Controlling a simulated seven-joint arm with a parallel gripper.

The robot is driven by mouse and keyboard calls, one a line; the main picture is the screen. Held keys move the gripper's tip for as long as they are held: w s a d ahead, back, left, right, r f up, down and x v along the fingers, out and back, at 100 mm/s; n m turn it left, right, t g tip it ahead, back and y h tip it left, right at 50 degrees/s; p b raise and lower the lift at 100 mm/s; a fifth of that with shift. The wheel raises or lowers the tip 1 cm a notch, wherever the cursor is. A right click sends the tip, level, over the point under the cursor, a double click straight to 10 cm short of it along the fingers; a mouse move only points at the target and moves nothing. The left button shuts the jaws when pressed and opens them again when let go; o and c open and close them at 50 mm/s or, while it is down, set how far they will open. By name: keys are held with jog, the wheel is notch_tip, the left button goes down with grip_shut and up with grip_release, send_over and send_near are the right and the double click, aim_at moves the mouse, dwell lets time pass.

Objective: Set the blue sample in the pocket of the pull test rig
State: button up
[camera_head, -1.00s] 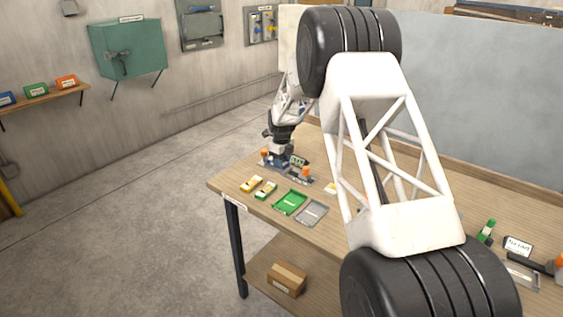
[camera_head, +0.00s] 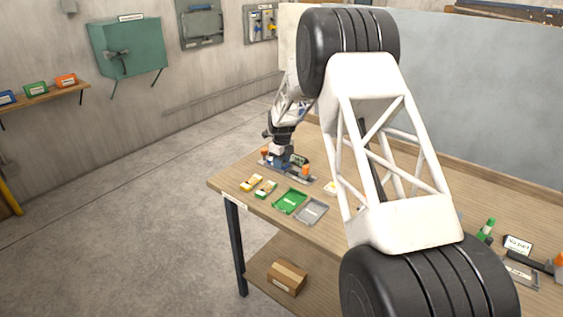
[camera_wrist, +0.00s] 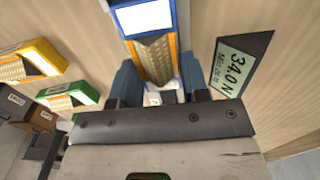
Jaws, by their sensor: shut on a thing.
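My gripper (camera_wrist: 161,88) is shut on the blue sample (camera_wrist: 160,97), of which only a small white and pale-blue part shows between its dark blue fingers. In the head view my gripper (camera_head: 278,163) is low over the pull test rig (camera_head: 298,174), at the far left end of the table. In the wrist view a white face with a blue rim stands beyond the fingers, above a tan, orange-edged part; I cannot tell which of these belong to the sample.
A yellow sample (camera_head: 251,183) and a green sample (camera_head: 265,189) lie in front of the rig. A green tray (camera_head: 290,201) and a grey tray (camera_head: 311,211) lie to their right. My arm hides much of the table's middle.

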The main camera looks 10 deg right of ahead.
jog(key=shift+f, duration=0.25)
dwell(0.5)
jog(key=o, duration=1)
jog(key=shift+r, duration=0.1)
jog(key=shift+r, duration=3.8)
